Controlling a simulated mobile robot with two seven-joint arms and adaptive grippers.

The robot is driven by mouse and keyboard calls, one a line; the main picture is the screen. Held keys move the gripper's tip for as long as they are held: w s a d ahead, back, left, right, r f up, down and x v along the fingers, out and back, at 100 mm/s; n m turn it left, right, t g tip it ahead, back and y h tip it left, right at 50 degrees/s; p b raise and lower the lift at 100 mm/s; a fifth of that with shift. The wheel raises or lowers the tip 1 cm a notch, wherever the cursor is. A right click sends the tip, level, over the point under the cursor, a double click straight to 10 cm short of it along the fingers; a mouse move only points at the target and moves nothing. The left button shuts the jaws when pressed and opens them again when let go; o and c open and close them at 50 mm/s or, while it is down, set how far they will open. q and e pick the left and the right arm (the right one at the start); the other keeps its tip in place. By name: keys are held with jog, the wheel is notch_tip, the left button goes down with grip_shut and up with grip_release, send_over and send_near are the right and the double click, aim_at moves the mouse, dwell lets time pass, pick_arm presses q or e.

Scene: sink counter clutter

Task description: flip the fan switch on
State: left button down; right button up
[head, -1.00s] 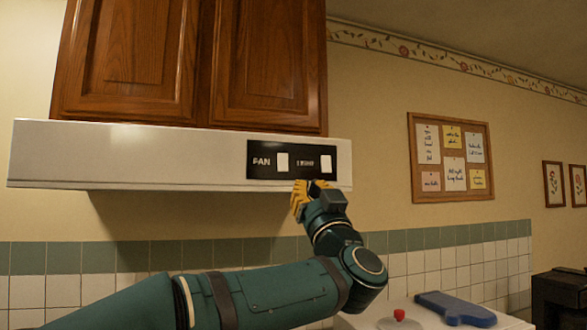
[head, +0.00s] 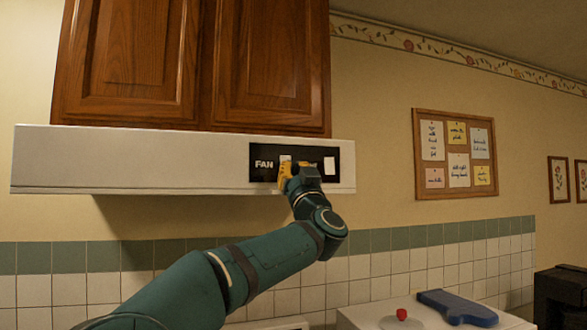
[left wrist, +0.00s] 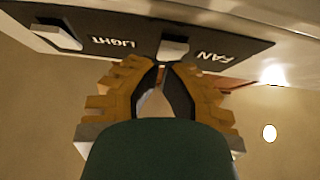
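The fan switch is a white rocker beside the word FAN on the black panel (head: 266,176) of the range hood. In the head view its upper part (head: 286,158) shows above my left gripper (head: 287,170), which hides the rest. In the left wrist view the fan switch (left wrist: 173,48) is just beyond the yellow fingertips (left wrist: 165,66). The fingertips are together with nothing between them; whether they touch the switch I cannot tell. The light switch (head: 330,166) is right of the gripper and also shows in the left wrist view (left wrist: 57,36). My right gripper is out of view.
The white hood (head: 130,160) sits under wooden cabinets (head: 265,65). Open air lies in front of the hood.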

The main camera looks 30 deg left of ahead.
pick_arm(q)
jog(key=shift+w+a, duration=0.1)
jog(key=shift+a, duration=0.05)
jog(key=shift+w+a, duration=0.15)
jog(key=shift+w+a+f, duration=0.2)
jog(key=shift+a, duration=0.1)
jog(key=shift+s, duration=0.15)
